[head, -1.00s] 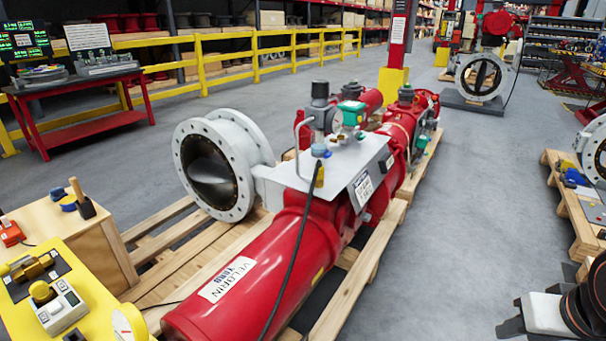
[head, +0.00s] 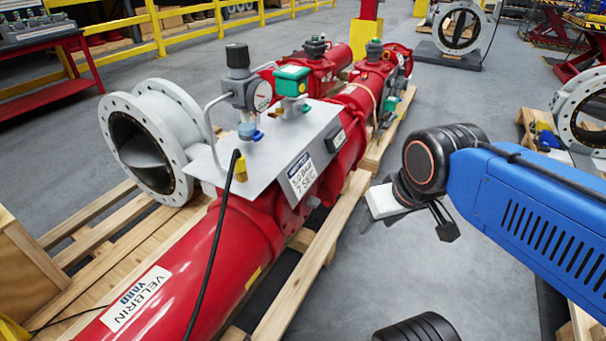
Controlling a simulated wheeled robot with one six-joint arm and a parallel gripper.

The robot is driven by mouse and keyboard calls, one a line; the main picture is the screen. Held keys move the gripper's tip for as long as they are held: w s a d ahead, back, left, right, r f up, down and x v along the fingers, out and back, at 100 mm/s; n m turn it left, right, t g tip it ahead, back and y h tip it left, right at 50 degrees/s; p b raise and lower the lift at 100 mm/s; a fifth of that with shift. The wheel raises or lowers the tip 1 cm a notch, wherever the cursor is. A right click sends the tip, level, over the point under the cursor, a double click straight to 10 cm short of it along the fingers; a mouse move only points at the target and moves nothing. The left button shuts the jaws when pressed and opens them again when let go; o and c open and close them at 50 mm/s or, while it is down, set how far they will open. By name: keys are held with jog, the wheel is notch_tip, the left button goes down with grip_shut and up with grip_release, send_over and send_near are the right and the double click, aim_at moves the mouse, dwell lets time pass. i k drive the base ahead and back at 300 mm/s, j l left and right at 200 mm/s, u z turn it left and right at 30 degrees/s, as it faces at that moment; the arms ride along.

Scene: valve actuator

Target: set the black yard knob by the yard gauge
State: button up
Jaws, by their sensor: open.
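The black yard knob (head: 237,55) stands upright on top of a grey regulator, on the metal plate of the red actuator. The yard gauge (head: 262,95), a round white-faced dial, sits just below and right of the knob. Its needle reading is too small to tell. The red cylinder below bears a white "VELBRIN YARD" label (head: 136,299). My gripper (head: 408,221), white and black, is at the end of my blue arm, right of the actuator. It is open, empty and well apart from the knob; its fingers are partly hidden.
A green-topped valve box (head: 291,80) stands close right of the gauge. A grey pipe (head: 209,118) bends up left of the regulator. A black cable (head: 213,250) hangs over the cylinder. A wooden pallet (head: 318,262) lies beneath.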

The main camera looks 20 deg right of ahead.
aim_at(237, 56)
jog(key=u, duration=0.45)
jog(key=i+l+u, duration=0.15)
jog(key=l+u, duration=0.25)
jog(key=i+l+u, duration=0.1)
jog(key=l+u, duration=0.25)
jog(key=i+l+u, duration=0.15)
jog(key=l, duration=0.8)
jog(key=l+u, duration=0.15)
jog(key=l, duration=0.75)
